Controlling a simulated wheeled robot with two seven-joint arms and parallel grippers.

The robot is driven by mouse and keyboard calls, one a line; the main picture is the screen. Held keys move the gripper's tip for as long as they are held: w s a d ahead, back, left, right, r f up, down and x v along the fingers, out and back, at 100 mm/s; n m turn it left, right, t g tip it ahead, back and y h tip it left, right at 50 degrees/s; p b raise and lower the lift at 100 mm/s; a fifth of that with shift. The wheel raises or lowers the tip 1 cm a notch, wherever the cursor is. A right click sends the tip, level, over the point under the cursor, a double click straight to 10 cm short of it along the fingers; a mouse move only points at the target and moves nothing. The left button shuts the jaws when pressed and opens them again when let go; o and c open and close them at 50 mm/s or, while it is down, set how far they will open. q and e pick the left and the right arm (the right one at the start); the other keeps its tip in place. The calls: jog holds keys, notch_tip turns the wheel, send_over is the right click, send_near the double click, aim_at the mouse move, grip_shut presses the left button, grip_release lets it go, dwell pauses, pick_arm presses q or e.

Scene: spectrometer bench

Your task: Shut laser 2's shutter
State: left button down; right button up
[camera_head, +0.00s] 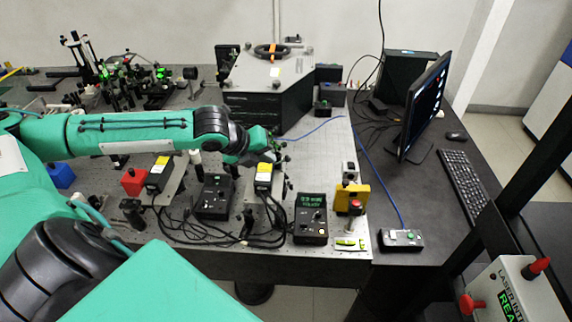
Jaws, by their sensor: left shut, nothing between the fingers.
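Two small lasers with yellow labels lie on the optical table: one at left (158,174), and one nearer the middle (263,180). I cannot read which is laser 2. My left gripper (278,153) is shut and empty. It is at the far end of the middle laser, close to or over it, and the arm hides part of that end. I cannot tell whether it touches. No shutter can be made out clearly; it may be hidden behind the gripper. My right gripper is not in view.
Black controllers stand in front, one lit green (310,218) and another to its left (214,197), with loose cables between. A yellow box with a red button (352,199) is at right. A large black chamber (270,85) stands behind. A monitor (425,105) is farther right.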

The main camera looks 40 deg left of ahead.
pick_arm(q)
jog(key=shift+a+r, duration=0.25)
jog(key=shift+a, duration=0.05)
jog(key=shift+w+f, duration=0.1)
jog(key=shift+w, duration=0.05)
jog(key=shift+w+d+f+p, duration=0.2)
jog(key=shift+w+f+p, duration=0.1)
jog(key=shift+w+f, duration=0.1)
jog(key=p+x, duration=0.2)
jog(key=x, duration=0.6)
jog(key=shift+w+f, duration=0.15)
jog(key=shift+f, duration=0.15)
